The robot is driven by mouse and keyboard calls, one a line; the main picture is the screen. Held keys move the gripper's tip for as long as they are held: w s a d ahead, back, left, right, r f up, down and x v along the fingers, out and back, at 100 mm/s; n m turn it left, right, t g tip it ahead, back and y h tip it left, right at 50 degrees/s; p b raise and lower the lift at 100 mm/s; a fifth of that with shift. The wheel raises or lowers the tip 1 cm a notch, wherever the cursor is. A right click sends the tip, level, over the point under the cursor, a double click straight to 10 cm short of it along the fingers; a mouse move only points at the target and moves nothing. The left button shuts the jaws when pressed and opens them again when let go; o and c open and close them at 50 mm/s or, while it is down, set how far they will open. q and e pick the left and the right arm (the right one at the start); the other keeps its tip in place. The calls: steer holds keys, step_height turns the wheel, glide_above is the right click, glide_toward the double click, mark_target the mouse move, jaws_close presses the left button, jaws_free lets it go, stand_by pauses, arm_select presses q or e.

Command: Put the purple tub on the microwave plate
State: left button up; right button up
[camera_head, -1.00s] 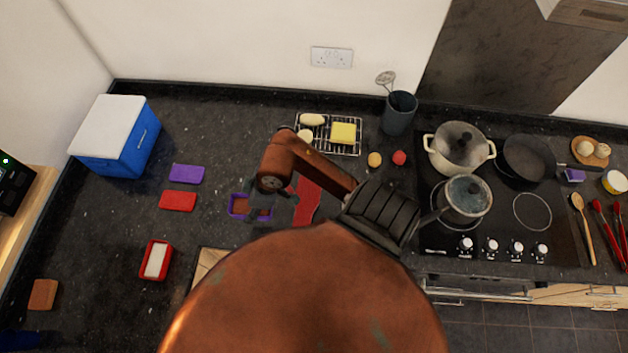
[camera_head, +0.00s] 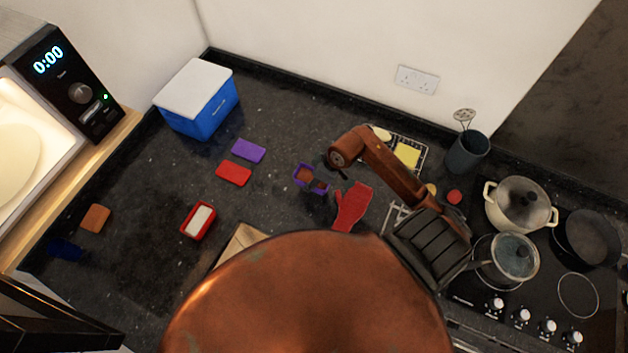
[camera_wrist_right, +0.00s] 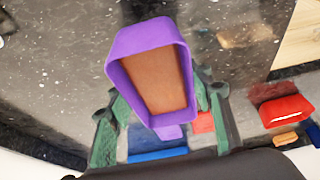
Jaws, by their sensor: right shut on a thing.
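The purple tub (camera_head: 298,180), with brown contents, is between the fingers of my right gripper (camera_head: 322,178). In the right wrist view the tub (camera_wrist_right: 122,78) fills the middle, and the green fingers of the gripper (camera_wrist_right: 163,115) close on its sides. Its height above the counter is hard to tell. The microwave stands open at the far left, its pale round plate (camera_head: 14,160) partly cut off by the picture edge and visibly empty. The tub is well to the right of the plate. My left gripper is not in view.
A blue cooler box (camera_head: 200,105) stands between microwave and tub. Purple (camera_head: 248,150) and red (camera_head: 233,173) lids, a red tub (camera_head: 187,222) and a brown block (camera_head: 95,218) lie on the counter. A red mitt (camera_head: 352,205) is beside the gripper. Pots stand right.

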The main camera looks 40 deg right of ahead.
steer(key=shift+w+d+f, duration=0.35)
steer(key=shift+d+f, duration=0.05)
steer(key=shift+f, duration=0.15)
steer(key=shift+w+d+f+p, duration=0.15)
steer(key=shift+f+p, duration=0.3)
steer(key=shift+f, duration=1.35)
steer(key=shift+f, duration=0.1)
steer(key=o, duration=1.6)
steer(key=shift+c, duration=0.2)
